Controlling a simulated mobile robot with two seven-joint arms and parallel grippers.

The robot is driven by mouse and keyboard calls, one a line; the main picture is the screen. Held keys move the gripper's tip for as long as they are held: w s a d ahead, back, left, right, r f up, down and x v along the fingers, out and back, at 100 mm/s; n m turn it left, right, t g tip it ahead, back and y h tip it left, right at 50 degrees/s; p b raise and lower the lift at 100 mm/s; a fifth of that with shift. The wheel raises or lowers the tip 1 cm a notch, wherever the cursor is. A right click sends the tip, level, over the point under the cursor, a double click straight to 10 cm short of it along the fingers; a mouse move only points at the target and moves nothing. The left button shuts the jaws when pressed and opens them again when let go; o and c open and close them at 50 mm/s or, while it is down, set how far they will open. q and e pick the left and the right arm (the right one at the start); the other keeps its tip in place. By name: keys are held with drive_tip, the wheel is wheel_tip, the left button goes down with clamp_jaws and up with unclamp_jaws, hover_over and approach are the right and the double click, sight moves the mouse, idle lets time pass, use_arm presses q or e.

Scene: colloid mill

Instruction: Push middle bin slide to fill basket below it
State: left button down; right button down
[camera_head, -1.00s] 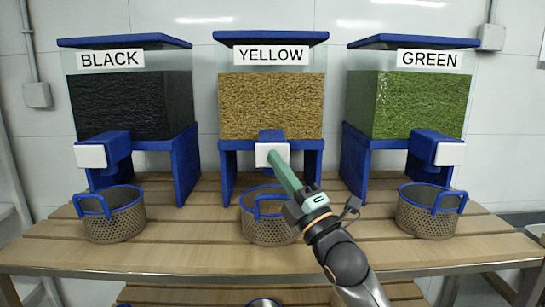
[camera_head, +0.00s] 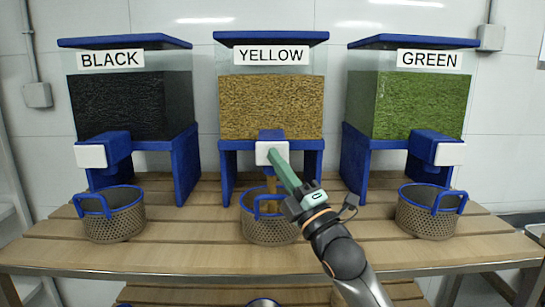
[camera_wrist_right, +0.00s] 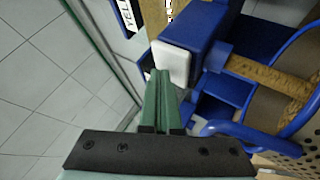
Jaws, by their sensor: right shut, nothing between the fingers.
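The middle bin (camera_head: 271,107), labelled YELLOW, holds yellow-brown grain. Its slide has a white face plate (camera_head: 265,153) on a blue housing. My right gripper (camera_head: 272,155) is shut and empty, its fingertips at the white plate; the plate also shows in the right wrist view (camera_wrist_right: 172,64) close ahead of the fingers. A stream of yellow grain (camera_wrist_right: 268,76) falls from the housing into the basket. The middle basket (camera_head: 262,228), mesh with a blue rim and handle, stands below the slide, partly hidden behind my right gripper. My left gripper is not in view.
The BLACK bin (camera_head: 130,105) stands at left with a basket (camera_head: 115,222) before it. The GREEN bin (camera_head: 420,105) stands at right with a basket (camera_head: 427,218). All rest on a slatted wooden table (camera_head: 180,250), with bare slats between the baskets.

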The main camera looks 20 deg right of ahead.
drive_tip(key=shift+s, duration=0.1)
idle(0.3)
drive_tip(key=shift+s+a, duration=0.15)
drive_tip(key=shift+s, duration=0.45)
drive_tip(key=shift+s+a, duration=0.15)
drive_tip(key=shift+s, duration=0.45)
drive_tip(key=s, duration=0.2)
drive_tip(key=s+a+p, duration=0.1)
drive_tip(key=s, duration=0.1)
drive_tip(key=shift+s+a, duration=0.2)
drive_tip(key=shift+s, duration=0.2)
